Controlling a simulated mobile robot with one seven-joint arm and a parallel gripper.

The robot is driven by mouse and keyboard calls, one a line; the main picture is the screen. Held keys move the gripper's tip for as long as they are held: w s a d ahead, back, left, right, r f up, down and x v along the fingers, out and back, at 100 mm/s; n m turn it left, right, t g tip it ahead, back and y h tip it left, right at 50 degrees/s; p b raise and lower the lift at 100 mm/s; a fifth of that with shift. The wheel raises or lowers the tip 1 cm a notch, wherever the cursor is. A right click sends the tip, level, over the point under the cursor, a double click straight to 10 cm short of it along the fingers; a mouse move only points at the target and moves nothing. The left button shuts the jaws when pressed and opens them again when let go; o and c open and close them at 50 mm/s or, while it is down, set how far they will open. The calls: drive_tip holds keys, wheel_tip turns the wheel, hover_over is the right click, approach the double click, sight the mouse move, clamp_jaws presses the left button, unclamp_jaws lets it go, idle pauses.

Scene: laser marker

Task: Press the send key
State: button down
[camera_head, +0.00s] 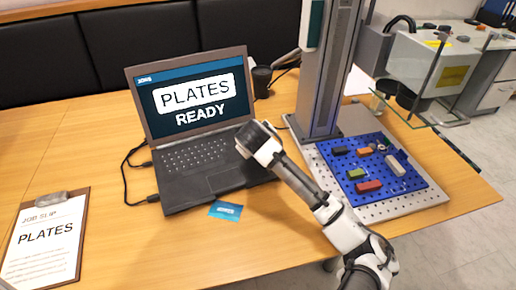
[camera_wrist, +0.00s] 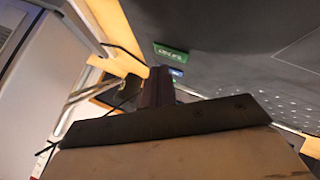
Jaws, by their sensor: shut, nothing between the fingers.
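The laptop (camera_head: 182,180) stands open on the table, its screen reading "PLATES READY". In the wrist view a green key (camera_wrist: 171,54) with white, upside-down lettering that looks like "SEND" lies on the dark laptop deck (camera_wrist: 230,45). A smaller blue patch (camera_wrist: 176,72) shows beside it, partly covered by the fingers. My gripper (camera_wrist: 158,76) is shut and empty, with its fingertips close to the green key in the picture; I cannot tell whether they touch the deck. In the head view my gripper (camera_head: 246,146) is over the right side of the keyboard and the green key is hidden.
A clipboard (camera_head: 47,240) with a "PLATES" job slip lies at the left. A blue card (camera_head: 226,211) lies in front of the laptop. A dark cup (camera_head: 262,81) stands behind. The laser marker's column (camera_head: 322,70) and blue bed (camera_head: 365,185) with small blocks are at the right.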

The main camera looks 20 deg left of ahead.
idle(0.6)
drive_tip(key=shift+f, duration=0.45)
drive_tip(key=shift+f+b, duration=0.3)
drive_tip(key=shift+b, duration=0.2)
drive_tip(key=shift+r, duration=0.1)
idle(0.4)
drive_tip(key=shift+r+p, duration=0.65)
drive_tip(key=shift+r, duration=0.05)
wheel_tip(320, 180, up, 5)
drive_tip(key=p, duration=0.4)
idle(0.8)
